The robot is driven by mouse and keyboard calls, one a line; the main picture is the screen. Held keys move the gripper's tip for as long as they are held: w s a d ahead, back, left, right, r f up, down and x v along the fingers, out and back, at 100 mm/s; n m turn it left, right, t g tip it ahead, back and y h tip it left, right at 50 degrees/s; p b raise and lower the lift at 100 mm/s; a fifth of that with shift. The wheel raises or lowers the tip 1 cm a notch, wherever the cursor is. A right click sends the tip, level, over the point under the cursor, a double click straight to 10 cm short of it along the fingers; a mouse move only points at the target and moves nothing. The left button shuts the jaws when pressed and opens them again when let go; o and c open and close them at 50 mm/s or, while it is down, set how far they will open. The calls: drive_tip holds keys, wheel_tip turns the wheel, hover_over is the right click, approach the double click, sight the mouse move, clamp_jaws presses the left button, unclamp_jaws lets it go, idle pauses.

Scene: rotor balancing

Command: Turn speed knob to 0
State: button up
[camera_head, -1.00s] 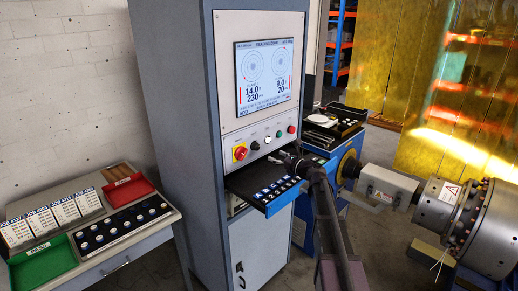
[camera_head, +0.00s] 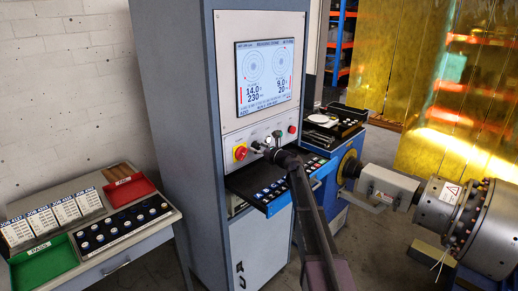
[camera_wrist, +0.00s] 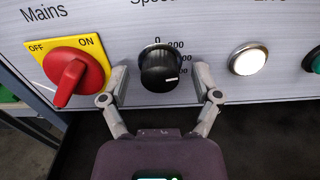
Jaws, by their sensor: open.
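The black speed knob (camera_wrist: 160,70) is on the grey control panel in the wrist view, under a partly cut-off "Speed" label. Its white mark points to the lower right, away from the 0 at the top of the printed scale. My gripper (camera_wrist: 161,74) is open, with one finger on each side of the knob. Small gaps seem to show between fingers and knob; I cannot tell whether either finger touches it. In the head view my gripper (camera_head: 264,147) is at the panel's lower part and largely hides the knob.
A red mains switch (camera_wrist: 72,76) on a yellow plate is close to the left finger. A white button (camera_wrist: 249,61) and a green button (camera_wrist: 314,62) are to the right. A screen (camera_head: 266,75) is above.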

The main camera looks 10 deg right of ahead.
clamp_jaws()
drive_tip(key=shift+d+n, duration=0.1)
drive_tip(key=shift+n, duration=0.2)
drive_tip(key=n, duration=0.7)
drive_tip(key=shift+n, duration=0.3)
drive_tip(key=n, duration=0.4)
drive_tip(key=shift+n, duration=1.9)
